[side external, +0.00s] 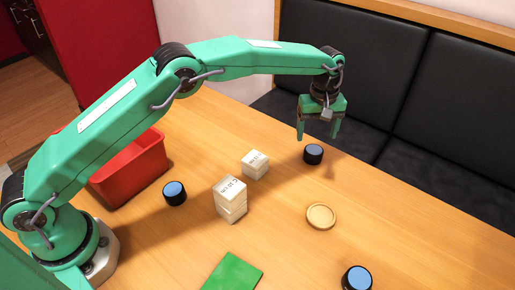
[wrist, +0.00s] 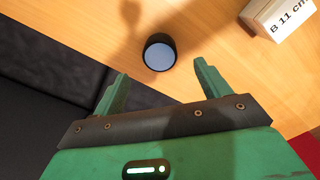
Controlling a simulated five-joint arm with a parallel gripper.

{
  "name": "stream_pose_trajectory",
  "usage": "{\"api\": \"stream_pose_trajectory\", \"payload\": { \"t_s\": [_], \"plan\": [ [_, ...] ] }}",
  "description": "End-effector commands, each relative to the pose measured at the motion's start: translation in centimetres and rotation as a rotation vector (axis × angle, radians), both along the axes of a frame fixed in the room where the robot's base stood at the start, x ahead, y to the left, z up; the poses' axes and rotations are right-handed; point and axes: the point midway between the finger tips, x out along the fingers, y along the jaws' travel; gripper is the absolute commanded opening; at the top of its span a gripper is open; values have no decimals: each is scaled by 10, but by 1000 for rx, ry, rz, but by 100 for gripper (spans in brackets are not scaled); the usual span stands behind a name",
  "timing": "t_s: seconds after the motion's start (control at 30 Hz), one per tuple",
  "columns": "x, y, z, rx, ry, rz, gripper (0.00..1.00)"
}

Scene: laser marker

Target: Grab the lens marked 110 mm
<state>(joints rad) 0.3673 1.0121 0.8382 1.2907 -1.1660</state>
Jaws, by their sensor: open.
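Three short black lenses with blue tops stand on the wooden table: one at the back (side external: 313,154), one at the left (side external: 174,193) and one at the front right (side external: 357,279). No marking is readable on them. A white block labelled "B 11 cm" (wrist: 280,16) also shows in the side view (side external: 255,165), left of the back lens. My gripper (side external: 318,134) is open and empty, pointing down above the back lens. In the wrist view the lens (wrist: 159,53) lies just ahead of the fingertips (wrist: 161,76), roughly centred between them.
A taller white block stack (side external: 230,200) with a label I cannot read surely stands mid-table. A shallow tan dish (side external: 321,216) and a green mat (side external: 233,273) lie in front. A red bin (side external: 135,170) stands at the left. A dark padded bench (side external: 420,90) borders the table behind.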

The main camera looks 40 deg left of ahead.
Motion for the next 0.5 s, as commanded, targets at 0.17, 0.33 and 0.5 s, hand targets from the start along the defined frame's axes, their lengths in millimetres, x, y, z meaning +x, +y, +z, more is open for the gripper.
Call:
{"api": "stream_pose_trajectory", "payload": {
  "t_s": [0.17,0.33,0.5],
  "plan": [
    [0,0,-15,1,2,-1,76],
    [0,0,-23,0,1,-1,76],
    [0,0,-25,0,1,-1,76]
  ]
}}
